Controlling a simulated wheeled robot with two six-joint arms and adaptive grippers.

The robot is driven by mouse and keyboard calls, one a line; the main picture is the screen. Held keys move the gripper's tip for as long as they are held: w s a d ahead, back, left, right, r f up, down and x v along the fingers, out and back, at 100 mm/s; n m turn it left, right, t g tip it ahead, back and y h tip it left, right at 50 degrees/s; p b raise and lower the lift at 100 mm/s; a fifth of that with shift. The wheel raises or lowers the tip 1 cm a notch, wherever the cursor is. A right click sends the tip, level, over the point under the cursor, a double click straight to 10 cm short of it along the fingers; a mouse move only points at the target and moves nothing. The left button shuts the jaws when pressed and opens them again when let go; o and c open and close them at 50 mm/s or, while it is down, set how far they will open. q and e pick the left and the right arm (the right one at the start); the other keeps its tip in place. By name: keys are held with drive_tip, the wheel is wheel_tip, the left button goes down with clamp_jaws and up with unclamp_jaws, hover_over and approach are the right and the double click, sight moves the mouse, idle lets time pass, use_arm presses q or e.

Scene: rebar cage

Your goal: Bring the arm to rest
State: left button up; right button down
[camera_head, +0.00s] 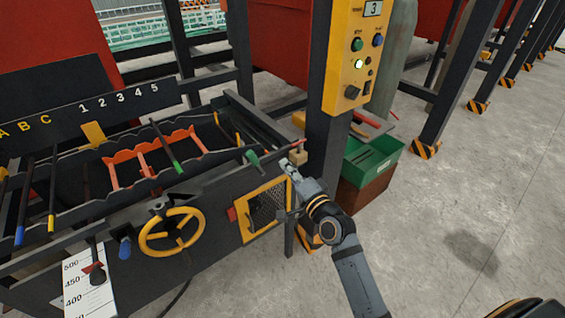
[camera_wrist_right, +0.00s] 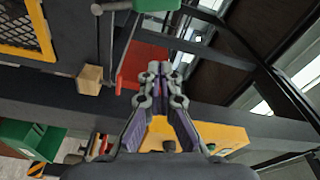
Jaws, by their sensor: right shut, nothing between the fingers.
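My right arm reaches in from the lower right of the head view. Its gripper (camera_head: 289,168) is beside the right end of the dark machine (camera_head: 190,240), in front of the post under the yellow control box. In the right wrist view the gripper (camera_wrist_right: 158,70) has its fingertips together, with nothing between them. I cannot tell from the head view whether it touches the machine or the small wooden block (camera_head: 298,157) close to it. The block also shows in the wrist view (camera_wrist_right: 90,79), left of the fingers. My left gripper is not in view.
A yellow control box (camera_head: 352,60) is fixed to the dark post (camera_head: 325,150). A green bin (camera_head: 373,160) stands right of the post. A yellow handwheel (camera_head: 172,231) and several coloured rods are on the machine. Open concrete floor (camera_head: 450,220) lies at the right.

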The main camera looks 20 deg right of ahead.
wheel_tip(320, 180, down, 21)
drive_tip(key=s+d+n+g+h, duration=0.2)
drive_tip(key=g, duration=0.2)
drive_tip(key=s+d+f+n+g, duration=0.1)
drive_tip(key=s+f+g, duration=0.15)
drive_tip(key=f, duration=0.35)
drive_tip(key=s+d+f+n+g+h, duration=0.1)
drive_tip(key=s+f+n, duration=0.1)
drive_tip(key=s+f, duration=0.35)
drive_tip(key=s+d+f+n+g, duration=0.1)
drive_tip(key=s+f, duration=0.1)
drive_tip(key=f, duration=0.6)
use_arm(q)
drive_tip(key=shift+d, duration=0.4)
use_arm(e)
drive_tip(key=s+d+f+n+g, duration=0.1)
drive_tip(key=s+f+n+g, duration=0.1)
drive_tip(key=s+f, duration=0.4)
drive_tip(key=s+d+f+n+g+h, duration=0.1)
drive_tip(key=s+f, duration=0.6)
drive_tip(key=s, duration=1)
drive_tip(key=s+d+f+n+g, duration=0.3)
drive_tip(key=s+f, duration=0.4)
drive_tip(key=s, duration=0.5)
drive_tip(key=shift+n+g+h, duration=0.3)
drive_tip(key=shift+n+g, duration=0.2)
drive_tip(key=shift+g, duration=0.65)
